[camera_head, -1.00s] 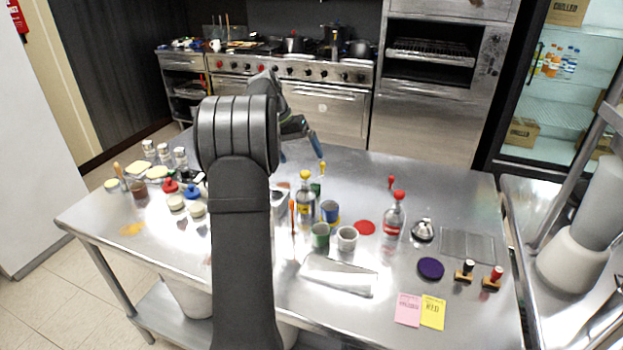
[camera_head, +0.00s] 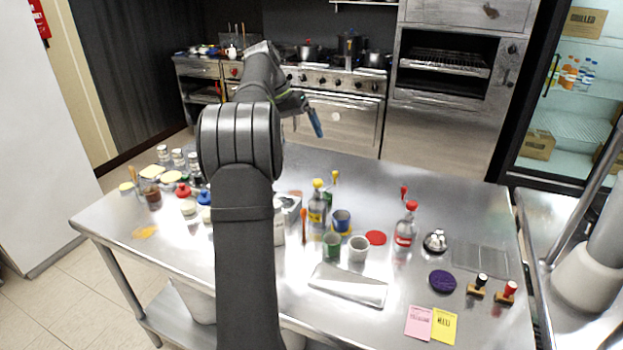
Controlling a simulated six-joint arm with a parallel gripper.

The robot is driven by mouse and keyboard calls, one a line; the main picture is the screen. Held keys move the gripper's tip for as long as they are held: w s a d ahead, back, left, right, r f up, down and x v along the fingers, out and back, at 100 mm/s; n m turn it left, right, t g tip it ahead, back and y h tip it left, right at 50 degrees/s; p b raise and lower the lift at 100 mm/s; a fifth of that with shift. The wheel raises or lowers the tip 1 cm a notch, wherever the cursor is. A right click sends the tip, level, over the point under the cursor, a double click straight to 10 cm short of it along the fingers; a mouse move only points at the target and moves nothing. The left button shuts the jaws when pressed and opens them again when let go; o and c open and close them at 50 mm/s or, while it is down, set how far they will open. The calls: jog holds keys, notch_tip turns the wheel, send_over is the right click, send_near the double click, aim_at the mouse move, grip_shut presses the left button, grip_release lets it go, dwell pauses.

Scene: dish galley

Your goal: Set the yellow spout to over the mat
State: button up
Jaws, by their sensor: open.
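A yellow spout (camera_head: 335,177) with a thin stem stands upright just behind a bottle with a yellow top (camera_head: 317,205), right of the table's middle. I cannot tell whether it rests in a holder. A flat grey ribbed mat (camera_head: 480,257) lies at the right of the table, empty. My gripper (camera_head: 314,123) is open and empty, high above the table's far edge, beyond the yellow spout. One blue finger shows clearly; the other is mostly hidden.
A red spout (camera_head: 404,191) stands behind a red-topped bottle (camera_head: 406,228). A bell (camera_head: 435,241), purple disc (camera_head: 442,281) and two stamps (camera_head: 507,292) surround the mat. Cups (camera_head: 358,248) and a red disc (camera_head: 375,238) stand near the yellow-topped bottle. Jars (camera_head: 178,158) crowd the left.

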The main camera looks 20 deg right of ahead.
jog(key=shift+r, duration=0.1)
jog(key=c, duration=1)
jog(key=shift+s+d+r, duration=0.1)
jog(key=shift+s+d, duration=0.15)
jog(key=shift+d, duration=0.05)
jog(key=c, duration=0.3)
jog(key=s+d+t, duration=0.1)
jog(key=s+d+r+t, duration=0.1)
jog(key=s+d, duration=0.1)
jog(key=s+d+r+t, duration=0.1)
jog(key=s+d+t, duration=0.1)
jog(key=shift+d+m+y, duration=0.2)
jog(key=shift+m+y, duration=0.2)
jog(key=shift+c, duration=0.4)
send_near(334, 173)
jog(key=x, duration=0.8)
jog(key=shift+w+d+f, duration=0.15)
jog(key=shift+d+f, duration=0.05)
jog(key=shift+d, duration=0.1)
grip_shut()
